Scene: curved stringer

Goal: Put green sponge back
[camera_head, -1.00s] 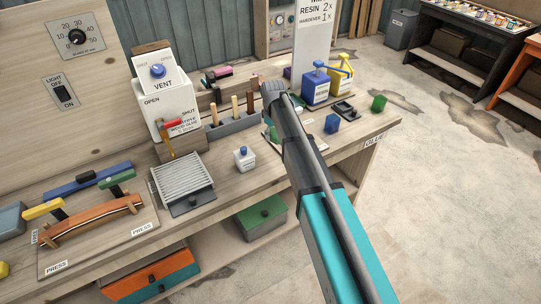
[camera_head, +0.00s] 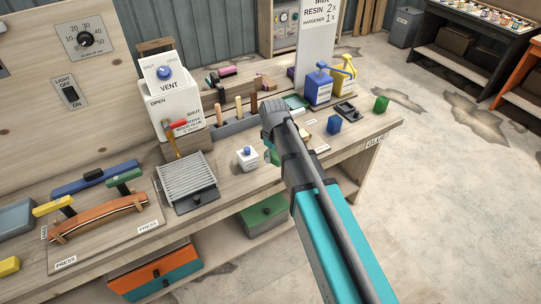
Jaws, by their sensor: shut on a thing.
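My arm reaches from the lower right over the workbench (camera_head: 235,180). My gripper (camera_head: 276,143) is mostly hidden behind the arm's dark wrist. A small piece of green, which looks like the green sponge (camera_head: 272,156), shows just left of the arm and below the wrist. It appears held in the gripper, above or at the bench top; its height cannot be told. A shallow tray with a green rim (camera_head: 295,101) lies beyond the wrist, partly hidden by it.
A white bottle with a blue cap (camera_head: 247,158) stands just left of the gripper. Beyond are a tool rack (camera_head: 235,127) and blue (camera_head: 318,88) and yellow (camera_head: 342,80) pump containers.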

